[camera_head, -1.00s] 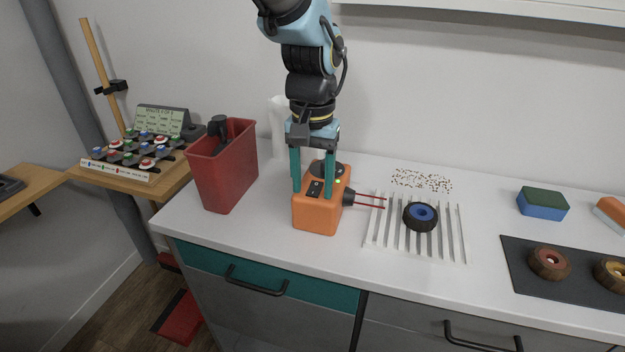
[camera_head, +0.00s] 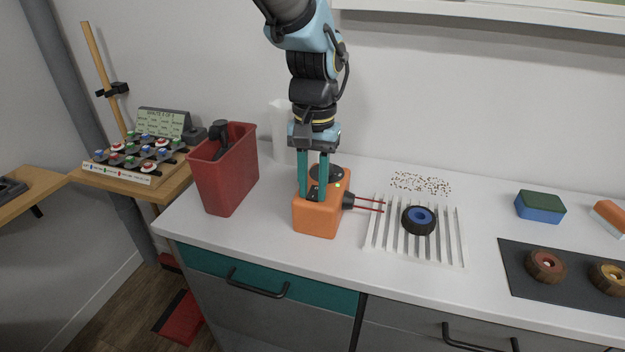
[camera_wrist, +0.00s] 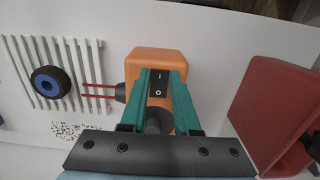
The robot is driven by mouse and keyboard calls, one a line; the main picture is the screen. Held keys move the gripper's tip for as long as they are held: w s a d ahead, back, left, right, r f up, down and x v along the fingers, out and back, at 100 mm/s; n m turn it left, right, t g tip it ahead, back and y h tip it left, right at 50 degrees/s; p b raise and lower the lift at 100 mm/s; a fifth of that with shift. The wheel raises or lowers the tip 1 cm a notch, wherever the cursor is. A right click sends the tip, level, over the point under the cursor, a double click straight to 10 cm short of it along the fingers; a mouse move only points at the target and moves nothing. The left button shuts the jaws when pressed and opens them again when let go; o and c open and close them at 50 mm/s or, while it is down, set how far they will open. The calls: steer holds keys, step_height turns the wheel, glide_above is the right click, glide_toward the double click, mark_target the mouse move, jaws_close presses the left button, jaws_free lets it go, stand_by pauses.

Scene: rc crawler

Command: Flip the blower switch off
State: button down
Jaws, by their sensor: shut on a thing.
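The blower is an orange box (camera_head: 318,219) on the white counter, with a dark nozzle and red lines pointing right at the rack. A small green light shows on its top. The black rocker switch (camera_wrist: 159,83), marked I and O, is on its top face in the wrist view. My gripper (camera_head: 313,198) points down over the blower. Its teal fingers (camera_wrist: 160,75) stand close together on either side of the switch, shut on it. In the head view the fingers hide most of the switch.
A red bin (camera_head: 226,170) stands left of the blower. A white slatted rack (camera_head: 385,238) with a black and blue wheel (camera_head: 418,220) is on the right, with brown specks (camera_head: 421,184) behind it. A blue and green block (camera_head: 540,206) lies farther right.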

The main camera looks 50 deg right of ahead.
steer(key=shift+w+d+r+y+p, duration=0.1)
steer(key=shift+d+r+y+p, duration=0.2)
steer(key=shift+y+p, duration=0.65)
steer(key=shift+f+g+p, duration=0.1)
steer(key=shift+g+p, duration=0.3)
steer(key=shift+p, duration=0.45)
steer(key=shift+f, duration=0.1)
steer(key=c, duration=0.6)
jaws_free()
steer(key=shift+c, duration=0.2)
steer(key=s+b+v, duration=0.1)
steer(key=b+v, duration=0.2)
steer(key=v, duration=0.7)
steer(key=shift+w+d+r, duration=0.2)
steer(key=shift+w+r, duration=0.2)
steer(key=shift+w, duration=0.1)
